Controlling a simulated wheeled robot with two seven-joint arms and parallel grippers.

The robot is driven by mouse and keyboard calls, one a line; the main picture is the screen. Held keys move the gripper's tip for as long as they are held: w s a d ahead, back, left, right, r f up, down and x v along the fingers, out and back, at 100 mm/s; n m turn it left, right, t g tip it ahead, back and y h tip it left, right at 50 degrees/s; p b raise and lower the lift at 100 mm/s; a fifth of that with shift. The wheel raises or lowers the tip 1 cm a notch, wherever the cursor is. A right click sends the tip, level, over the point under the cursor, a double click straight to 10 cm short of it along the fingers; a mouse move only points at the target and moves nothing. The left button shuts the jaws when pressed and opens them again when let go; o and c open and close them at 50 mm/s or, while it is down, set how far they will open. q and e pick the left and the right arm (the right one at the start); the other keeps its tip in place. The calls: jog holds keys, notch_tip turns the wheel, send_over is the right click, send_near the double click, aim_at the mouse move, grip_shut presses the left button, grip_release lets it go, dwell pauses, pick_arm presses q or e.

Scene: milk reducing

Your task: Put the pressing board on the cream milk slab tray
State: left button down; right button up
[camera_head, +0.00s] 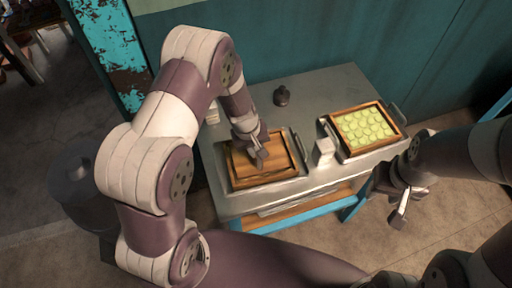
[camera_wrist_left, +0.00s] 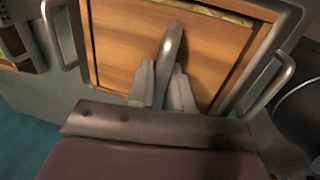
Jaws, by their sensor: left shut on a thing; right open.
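The pressing board (camera_head: 276,168) is a flat wooden board with a grey curved handle (camera_wrist_left: 173,45). It lies over the wooden-framed tray (camera_head: 233,179) at the left of the table; I cannot tell if it rests fully flat. A thin yellowish strip (camera_wrist_left: 212,8) shows along one edge of the board in the left wrist view. My left gripper (camera_head: 260,158) is shut on the board's handle, its fingers either side of it in the left wrist view (camera_wrist_left: 163,85). My right gripper (camera_head: 392,205) is open and empty, in front of the table's right side.
A second wooden tray (camera_head: 396,113) holding several pale green round pieces sits at the table's right. A small white block (camera_head: 324,150) stands between the trays, and a dark weight-like object (camera_head: 281,95) stands behind.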

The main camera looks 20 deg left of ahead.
pick_arm(q)
jog(key=shift+f, duration=0.1)
jog(key=shift+c, duration=2.4)
grip_release()
jog(key=p+v, duration=0.4)
jog(key=d+p+v, duration=0.1)
jog(key=p+v, duration=0.1)
jog(key=v, duration=0.1)
jog(key=shift+w+d, duration=0.1)
jog(key=shift+w, duration=0.25)
